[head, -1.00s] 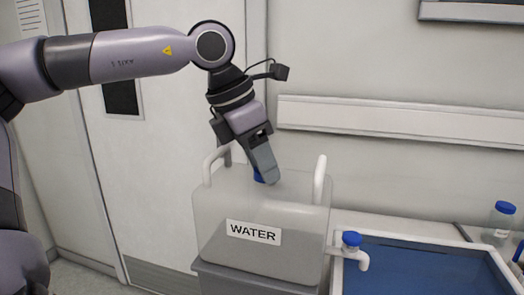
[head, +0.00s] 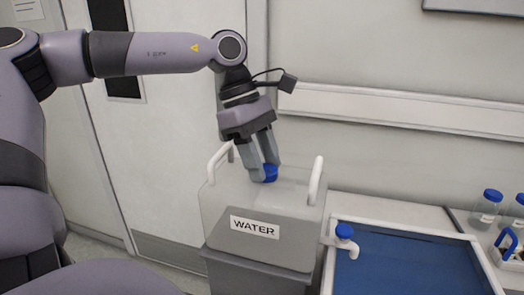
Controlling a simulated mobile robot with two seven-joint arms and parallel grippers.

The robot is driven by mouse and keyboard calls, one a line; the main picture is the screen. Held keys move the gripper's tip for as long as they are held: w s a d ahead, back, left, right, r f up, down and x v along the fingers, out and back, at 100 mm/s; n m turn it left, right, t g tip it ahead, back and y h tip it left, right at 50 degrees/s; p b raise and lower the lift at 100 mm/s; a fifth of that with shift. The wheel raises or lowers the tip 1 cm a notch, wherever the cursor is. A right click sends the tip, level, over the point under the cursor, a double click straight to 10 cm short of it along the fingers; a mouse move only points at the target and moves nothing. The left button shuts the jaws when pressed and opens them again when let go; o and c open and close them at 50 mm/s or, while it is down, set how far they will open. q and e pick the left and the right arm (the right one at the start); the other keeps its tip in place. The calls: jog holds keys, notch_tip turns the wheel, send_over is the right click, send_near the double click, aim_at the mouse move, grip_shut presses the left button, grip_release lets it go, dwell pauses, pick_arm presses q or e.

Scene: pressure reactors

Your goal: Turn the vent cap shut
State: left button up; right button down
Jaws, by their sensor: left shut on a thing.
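The blue vent cap (head: 271,174) sits on top of a translucent water container (head: 222,205) labelled WATER. My left gripper (head: 263,168) reaches down from above, with its two grey fingers on either side of the cap, shut on it. The fingers hide part of the cap, and its thread and seating cannot be seen. The container stands upright and has two white handles, one at each side of the top. A spigot with a blue knob (head: 344,231) comes off its right side. My right gripper is not in view.
A tray with a blue inside and white rim (head: 400,226) lies to the right under the spigot. Bottles with blue caps (head: 487,206) and a small carrier (head: 508,250) stand at the far right. The container rests on a grey stand (head: 250,276). A wall rail runs behind.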

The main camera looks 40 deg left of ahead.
pick_arm(q)
jog(key=m+g, duration=0.2)
jog(key=m, duration=0.2)
jog(key=shift+w+m, duration=0.15)
jog(key=shift+m, duration=0.15)
jog(key=shift+w+m+g+y, duration=0.1)
jog(key=shift+m+g+y, duration=0.2)
jog(key=shift+m, duration=0.85)
jog(key=shift+w+m+g+y, duration=0.1)
jog(key=shift+m+g, duration=0.3)
jog(key=shift+m, duration=0.75)
jog(key=o, duration=1.1)
jog(key=shift+v, duration=3.55)
